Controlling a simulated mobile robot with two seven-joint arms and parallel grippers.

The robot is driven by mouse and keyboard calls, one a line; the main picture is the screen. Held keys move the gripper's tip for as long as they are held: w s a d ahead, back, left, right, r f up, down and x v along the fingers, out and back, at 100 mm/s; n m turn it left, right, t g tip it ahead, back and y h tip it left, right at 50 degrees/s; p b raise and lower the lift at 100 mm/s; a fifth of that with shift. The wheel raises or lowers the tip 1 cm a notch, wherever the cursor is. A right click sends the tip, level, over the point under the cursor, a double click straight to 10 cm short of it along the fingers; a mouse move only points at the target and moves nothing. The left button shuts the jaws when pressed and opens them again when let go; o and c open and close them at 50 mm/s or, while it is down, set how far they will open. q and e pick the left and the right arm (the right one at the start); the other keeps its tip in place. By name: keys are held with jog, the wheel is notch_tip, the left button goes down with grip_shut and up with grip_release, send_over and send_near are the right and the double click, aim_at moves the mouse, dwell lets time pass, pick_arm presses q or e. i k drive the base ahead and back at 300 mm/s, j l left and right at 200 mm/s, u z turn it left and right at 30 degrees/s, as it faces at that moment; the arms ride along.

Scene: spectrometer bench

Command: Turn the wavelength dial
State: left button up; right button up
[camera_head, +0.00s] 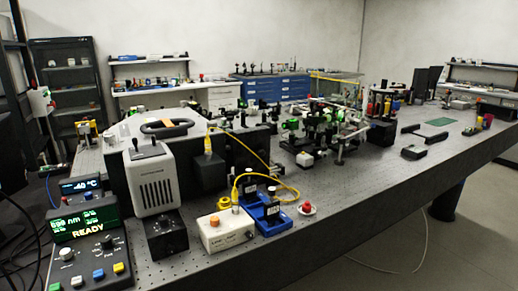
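A dark control box (88,262) stands at the near left corner of the bench. Its lit display (84,224) shows a reading in nm and the word READY. On its sloped front are a pale round knob (67,254) and a black dial (106,242) with small white markings. The lettering is too small to read, so I cannot tell which one is the wavelength dial. Below them is a row of coloured buttons (98,275). Neither of my grippers can be made out in this view.
A temperature display (80,185) sits behind the box. A grey vented unit (152,182), a black knobbed box (166,236) and a white box with a yellow cable (226,230) stand to the right.

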aim_at(106, 242)
jog(key=u, duration=1.25)
